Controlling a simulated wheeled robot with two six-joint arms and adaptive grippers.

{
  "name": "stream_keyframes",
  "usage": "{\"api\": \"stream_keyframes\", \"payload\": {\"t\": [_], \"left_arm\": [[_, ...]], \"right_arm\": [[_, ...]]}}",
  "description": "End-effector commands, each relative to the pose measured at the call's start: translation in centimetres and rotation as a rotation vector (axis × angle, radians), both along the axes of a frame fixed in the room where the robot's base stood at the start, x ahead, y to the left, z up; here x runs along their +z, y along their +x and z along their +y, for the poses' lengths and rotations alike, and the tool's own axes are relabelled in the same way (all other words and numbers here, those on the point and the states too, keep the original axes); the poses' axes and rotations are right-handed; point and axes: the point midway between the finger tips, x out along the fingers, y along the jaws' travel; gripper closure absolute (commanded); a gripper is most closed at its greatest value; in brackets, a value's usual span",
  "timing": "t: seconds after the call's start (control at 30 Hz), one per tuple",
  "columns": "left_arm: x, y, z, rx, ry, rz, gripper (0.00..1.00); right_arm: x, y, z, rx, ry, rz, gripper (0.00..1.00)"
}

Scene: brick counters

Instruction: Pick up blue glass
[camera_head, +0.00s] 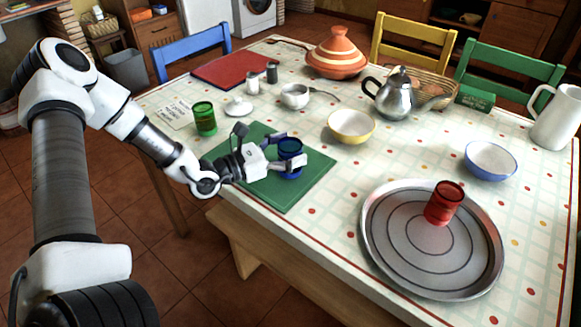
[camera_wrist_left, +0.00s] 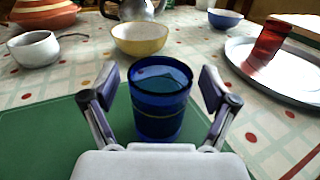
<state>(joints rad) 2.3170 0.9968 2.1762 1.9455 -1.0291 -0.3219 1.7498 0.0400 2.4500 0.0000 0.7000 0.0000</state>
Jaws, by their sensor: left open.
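The blue glass (camera_head: 290,149) stands upright on a green mat (camera_head: 309,183) near the table's front left edge. My left gripper (camera_head: 285,150) is open, with its fingers on either side of the glass. In the left wrist view the blue glass (camera_wrist_left: 160,105) stands between the two fingertips of my left gripper (camera_wrist_left: 162,92), with a visible gap on each side. My right gripper is not in view.
A green glass (camera_head: 204,118) stands left of the mat. A yellow bowl (camera_head: 351,126) and a teapot (camera_head: 399,95) are behind. A round metal tray (camera_head: 385,255) holding a red glass (camera_head: 444,203) lies to the right. Clear tablecloth separates mat and tray.

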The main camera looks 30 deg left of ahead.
Motion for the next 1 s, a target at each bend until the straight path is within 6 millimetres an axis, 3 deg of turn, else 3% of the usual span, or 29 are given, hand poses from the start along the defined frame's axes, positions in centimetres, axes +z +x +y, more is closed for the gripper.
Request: {"api": "stream_keyframes", "payload": {"t": [0.2, 0.23, 0.4, 0.43, 0.8, 1.0], "left_arm": [[0.1, 0.2, -0.1, 0.0, -0.001, 0.0, 0.14], [0.1, 0.2, -0.1, 0.0, -0.001, 0.0, 0.18], [0.1, 0.1, -0.1, 0.0, -0.001, 0.0, 0.78], [0.1, 0.1, -0.1, 0.0, -0.001, 0.0, 0.85], [0.4, 0.1, -0.1, 0.0, -0.001, 0.0, 0.85], [2.9, 0.2, -0.1, 0.001, -0.005, -0.004, 0.85]], "right_arm": [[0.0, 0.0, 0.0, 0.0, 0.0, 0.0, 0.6], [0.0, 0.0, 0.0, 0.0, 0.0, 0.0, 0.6], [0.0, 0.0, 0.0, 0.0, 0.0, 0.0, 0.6], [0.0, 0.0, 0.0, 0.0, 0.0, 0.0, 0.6], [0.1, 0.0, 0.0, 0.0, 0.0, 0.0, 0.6], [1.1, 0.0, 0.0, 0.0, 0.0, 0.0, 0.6]]}}
